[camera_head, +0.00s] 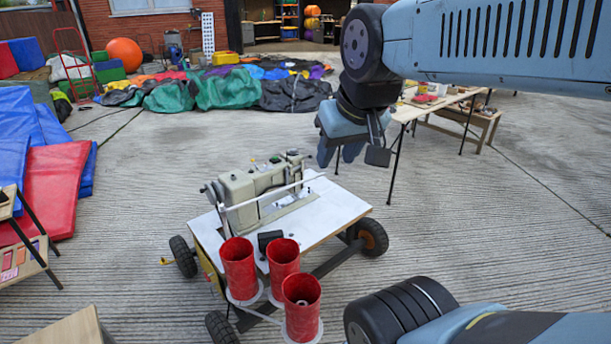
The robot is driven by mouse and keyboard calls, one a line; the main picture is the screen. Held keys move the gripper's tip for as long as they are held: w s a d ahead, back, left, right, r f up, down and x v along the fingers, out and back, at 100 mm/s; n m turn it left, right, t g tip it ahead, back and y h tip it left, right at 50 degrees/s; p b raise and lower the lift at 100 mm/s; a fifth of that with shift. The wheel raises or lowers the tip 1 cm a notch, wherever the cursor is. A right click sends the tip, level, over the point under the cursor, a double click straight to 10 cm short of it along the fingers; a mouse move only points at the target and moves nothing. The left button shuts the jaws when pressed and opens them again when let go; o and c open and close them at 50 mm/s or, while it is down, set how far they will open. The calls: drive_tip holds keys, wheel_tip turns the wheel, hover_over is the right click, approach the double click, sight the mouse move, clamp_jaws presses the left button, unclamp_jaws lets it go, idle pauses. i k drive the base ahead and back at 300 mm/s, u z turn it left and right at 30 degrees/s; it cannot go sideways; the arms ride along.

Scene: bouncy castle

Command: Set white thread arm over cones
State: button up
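The white thread arm (275,194) is a thin bar running along the near side of the grey-beige sewing machine (250,185), its right end past the machine head. Its left end meets a short white upright near the cones. Three red cones stand upright on white round bases at the table's near edge: the left cone (238,265), the back right cone (283,258) and the front cone (301,305). The bar is not above them. My gripper (338,158) points down, above and beyond the bar's right end, apart from it. It looks open and empty.
The machine sits on a white-topped wheeled cart (335,207). A small black box (269,240) is beside the cones. A trestle table (435,105) stands behind right. Red and blue mats (55,185) and a wooden stand (25,250) are at left.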

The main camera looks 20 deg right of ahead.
sight(223, 213)
drive_tip(key=k, duration=1.05)
drive_tip(key=z, duration=0.55)
drive_tip(key=i, duration=2.1)
drive_tip(key=u, duration=0.4)
